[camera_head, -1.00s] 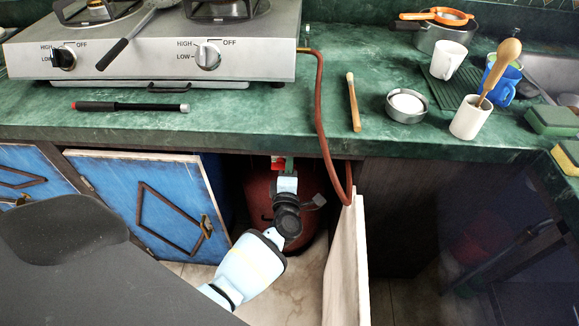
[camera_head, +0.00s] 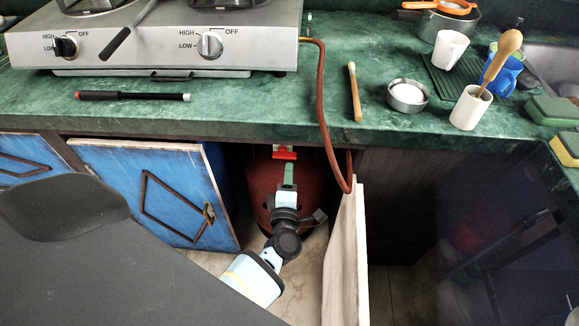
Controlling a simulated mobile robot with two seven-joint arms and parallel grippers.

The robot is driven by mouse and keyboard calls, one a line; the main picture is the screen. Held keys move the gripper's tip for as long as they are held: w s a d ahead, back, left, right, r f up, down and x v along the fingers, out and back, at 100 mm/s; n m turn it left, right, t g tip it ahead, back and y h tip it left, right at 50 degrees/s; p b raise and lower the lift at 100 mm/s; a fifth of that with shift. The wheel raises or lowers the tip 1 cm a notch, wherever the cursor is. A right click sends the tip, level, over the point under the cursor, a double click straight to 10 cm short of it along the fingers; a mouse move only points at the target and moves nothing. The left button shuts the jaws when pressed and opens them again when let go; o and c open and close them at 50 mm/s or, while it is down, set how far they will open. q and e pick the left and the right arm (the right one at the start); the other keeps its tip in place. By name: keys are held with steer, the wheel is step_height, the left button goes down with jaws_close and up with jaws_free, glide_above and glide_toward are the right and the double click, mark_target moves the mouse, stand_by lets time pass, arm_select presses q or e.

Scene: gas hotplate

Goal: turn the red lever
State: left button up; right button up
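The red lever (camera_head: 284,154) shows at the top of the dark red gas cylinder (camera_head: 262,185), just under the counter's front edge in the open cupboard. It appears to lie crosswise. My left gripper (camera_head: 288,172) is in the cupboard opening, just below and in front of the lever. A green part shows at its tip, and I cannot tell whether this is a finger or part of the valve. Its fingers are too small to tell open from shut, and contact with the lever is unclear. My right gripper is out of view.
A brown-red hose (camera_head: 322,110) runs from the hotplate (camera_head: 160,40) over the counter edge into the cupboard. A blue door (camera_head: 150,195) stands left of my arm and an open pale door (camera_head: 346,255) right of it. The green counter (camera_head: 260,105) overhangs the cylinder.

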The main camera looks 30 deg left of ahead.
arm_select(q)
steer(key=shift+s, duration=0.15)
stand_by(0.4)
